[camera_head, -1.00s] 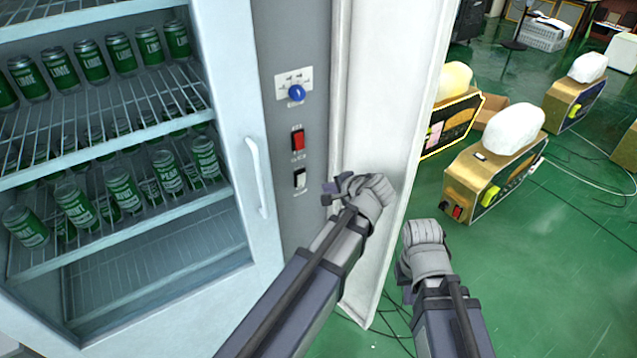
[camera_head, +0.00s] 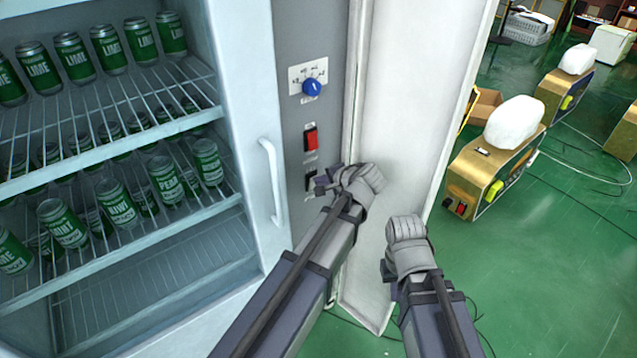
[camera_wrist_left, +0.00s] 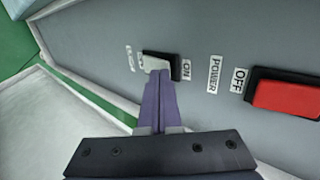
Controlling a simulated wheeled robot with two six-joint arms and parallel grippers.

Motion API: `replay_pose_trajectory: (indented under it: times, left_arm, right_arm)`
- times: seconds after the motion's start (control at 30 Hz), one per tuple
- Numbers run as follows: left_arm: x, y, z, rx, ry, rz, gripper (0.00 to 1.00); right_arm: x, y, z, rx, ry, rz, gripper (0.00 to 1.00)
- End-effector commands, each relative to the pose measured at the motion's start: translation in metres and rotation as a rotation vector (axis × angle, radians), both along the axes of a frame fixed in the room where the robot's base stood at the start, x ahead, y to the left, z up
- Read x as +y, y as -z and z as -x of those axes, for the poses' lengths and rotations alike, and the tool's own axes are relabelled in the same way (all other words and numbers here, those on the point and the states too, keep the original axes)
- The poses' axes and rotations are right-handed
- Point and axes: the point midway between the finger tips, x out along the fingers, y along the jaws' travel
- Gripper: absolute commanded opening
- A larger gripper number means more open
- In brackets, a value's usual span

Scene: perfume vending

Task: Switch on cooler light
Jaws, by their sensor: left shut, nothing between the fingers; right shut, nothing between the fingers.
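The cooler's light switch (camera_head: 310,180) is a small rocker in a black frame, lowest on the grey control panel (camera_head: 290,40). In the left wrist view the switch (camera_wrist_left: 147,60) shows a pale rocker part and an "ON" label beside it. My left gripper (camera_head: 322,184) is shut and empty, with its tips at the switch. In the wrist view the purple fingers (camera_wrist_left: 158,88) overlap the switch's lower edge and hide part of it; they look to be touching it. My right gripper (camera_head: 405,229) is shut and empty, in front of the open white door.
A red power switch (camera_head: 311,138) and a blue knob (camera_head: 312,87) sit above the light switch. The cooler's handle (camera_head: 272,180) is left of the panel. The open white panel door (camera_head: 405,110) stands right of my left gripper. Green floor lies beyond.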

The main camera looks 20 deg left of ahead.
Motion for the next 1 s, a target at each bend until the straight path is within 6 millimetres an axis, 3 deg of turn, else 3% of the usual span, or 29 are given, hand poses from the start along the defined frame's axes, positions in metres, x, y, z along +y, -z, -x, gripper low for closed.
replay_pose_trajectory:
  times: [0.23, 0.43, 0.47, 0.63, 1.0]
  left_arm:
    - [0.001, -0.001, 0.0, 0.002, 0.0, 0.002, 0.0]
    - [0.01, -0.012, -0.008, 0.063, -0.006, 0.079, 0.0]
    - [0.008, -0.004, -0.006, 0.06, -0.003, 0.075, 0.0]
    - [0.008, -0.003, -0.005, 0.058, -0.002, 0.073, 0.0]
    - [0.008, -0.017, -0.005, 0.058, -0.001, 0.071, 0.0]
  right_arm:
    - [0.0, -0.001, 0.0, 0.0, 0.0, 0.0, 0.0]
    - [0.0, -0.029, 0.0, 0.0, 0.0, 0.0, 0.0]
    - [0.0, -0.02, 0.0, 0.0, 0.0, 0.0, 0.0]
    - [0.0, -0.019, 0.0, 0.0, 0.0, 0.0, 0.0]
    - [0.0, -0.032, 0.0, 0.0, 0.0, 0.0, 0.0]
